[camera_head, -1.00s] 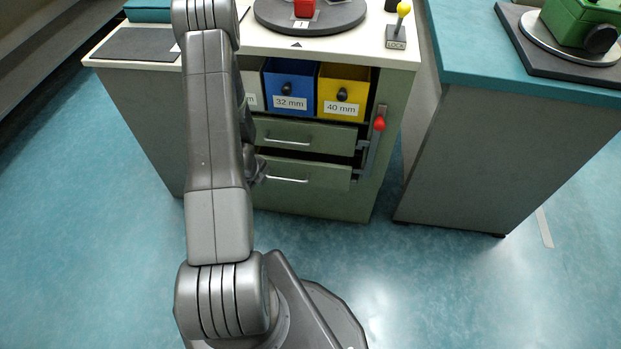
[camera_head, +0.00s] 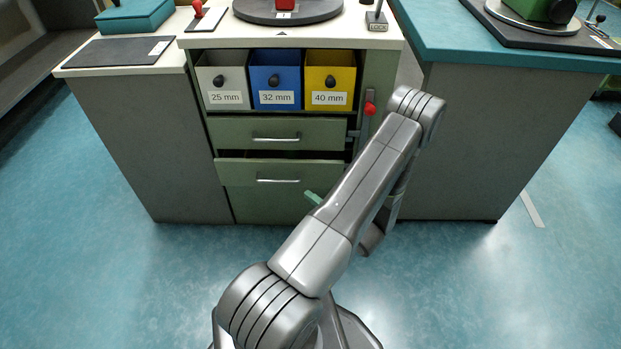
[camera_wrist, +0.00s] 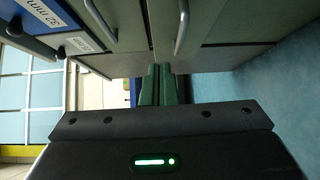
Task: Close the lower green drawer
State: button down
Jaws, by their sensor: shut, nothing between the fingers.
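The lower green drawer (camera_head: 235,172) has a silver bar handle and stands a little out of the cabinet, with a dark gap above its front. In the wrist view, turned sideways, its front (camera_wrist: 228,22) and handle lie beyond the fingers, to the right. My gripper (camera_head: 313,198) shows only as a green fingertip below and right of the handle, in front of the cabinet; my arm hides the rest. In the wrist view the green fingers (camera_wrist: 159,85) are together and hold nothing. I cannot tell whether they touch the drawer.
The upper green drawer (camera_head: 230,133) is just above. Grey, blue and yellow bins (camera_head: 277,80) sit over it. A red-knobbed lever (camera_head: 370,108) is on the cabinet's right post. A teal-topped bench (camera_head: 500,45) stands to the right. Blue floor in front is open.

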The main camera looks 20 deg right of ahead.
aim_at(299, 165)
jog(key=x, duration=0.3)
jog(key=b+x, duration=0.1)
jog(key=x, duration=0.4)
jog(key=shift+w+a+r+b, duration=0.1)
jog(key=shift+w+r+b, duration=0.2)
jog(key=shift+w+b, duration=0.1)
jog(key=w, duration=0.3)
jog(key=shift+w+d+b, duration=0.2)
jog(key=shift+d+b, duration=0.1)
jog(key=shift+b, duration=0.05)
jog(key=shift+w+d+m, duration=0.15)
jog(key=shift+w+m, duration=0.15)
jog(key=shift+w, duration=0.2)
jog(key=w, duration=0.2)
jog(key=w+d+b, duration=0.1)
jog(key=w, duration=0.1)
jog(key=shift+w+d, duration=0.2)
jog(key=shift+w, duration=0.05)
jog(key=shift+w+d+r, duration=0.15)
jog(key=shift+r, duration=0.05)
